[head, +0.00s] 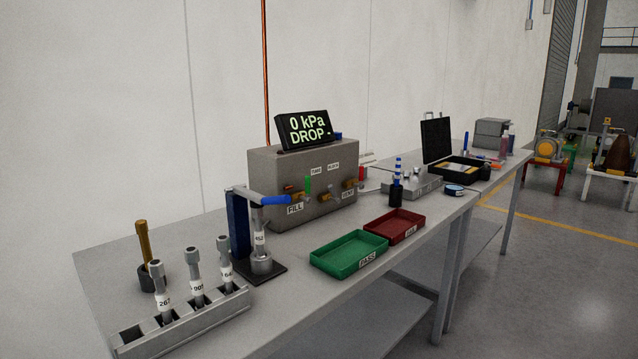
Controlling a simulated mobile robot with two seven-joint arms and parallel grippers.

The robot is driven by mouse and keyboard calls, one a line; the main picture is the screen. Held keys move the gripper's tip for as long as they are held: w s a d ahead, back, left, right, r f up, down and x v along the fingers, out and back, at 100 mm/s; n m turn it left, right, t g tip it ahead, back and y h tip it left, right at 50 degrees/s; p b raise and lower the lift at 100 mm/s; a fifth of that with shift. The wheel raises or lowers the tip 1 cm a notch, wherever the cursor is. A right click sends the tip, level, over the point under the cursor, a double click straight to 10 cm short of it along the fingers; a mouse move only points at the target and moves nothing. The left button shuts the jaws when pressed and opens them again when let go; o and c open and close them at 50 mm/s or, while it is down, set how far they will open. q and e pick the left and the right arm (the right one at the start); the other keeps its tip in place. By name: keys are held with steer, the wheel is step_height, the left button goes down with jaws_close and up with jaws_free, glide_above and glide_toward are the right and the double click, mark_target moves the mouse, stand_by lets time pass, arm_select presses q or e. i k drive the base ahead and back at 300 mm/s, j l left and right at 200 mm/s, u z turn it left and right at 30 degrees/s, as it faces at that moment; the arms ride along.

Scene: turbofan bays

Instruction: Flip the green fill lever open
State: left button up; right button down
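A grey test box (262,170) stands on the bench against the wall, with a black display (303,130) on top reading "0 kPa DROP". The green lever (308,184) is on the box's front face and points upright. It sits above and right of the FILL label (295,209), beside brass fittings. Part of the valve near the FILL label is hard to make out behind the blue handle of the stand in front. Neither of my grippers is in view.
A stand with a blue handle (276,200) holds a labelled part in front of the box. A rack (190,328) of several labelled parts is at front left. A green PASS tray (340,262) and a red tray (404,235) lie right of the stand.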

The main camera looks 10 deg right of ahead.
mark_target(308, 185)
steer(key=i+l, duration=0.25)
steer(key=l, duration=0.15)
steer(key=i+l, duration=0.2)
steer(key=l, duration=0.15)
steer(key=i+l+u, duration=0.1)
steer(key=i+l, duration=0.15)
steer(key=l, duration=0.15)
steer(key=l+z, duration=0.2)
steer(key=l, duration=0.55)
steer(key=l+z, duration=0.2)
steer(key=l, duration=0.55)
steer(key=i+l+z, duration=0.2)
steer(key=l, duration=0.5)
steer(key=k+l, duration=0.05)
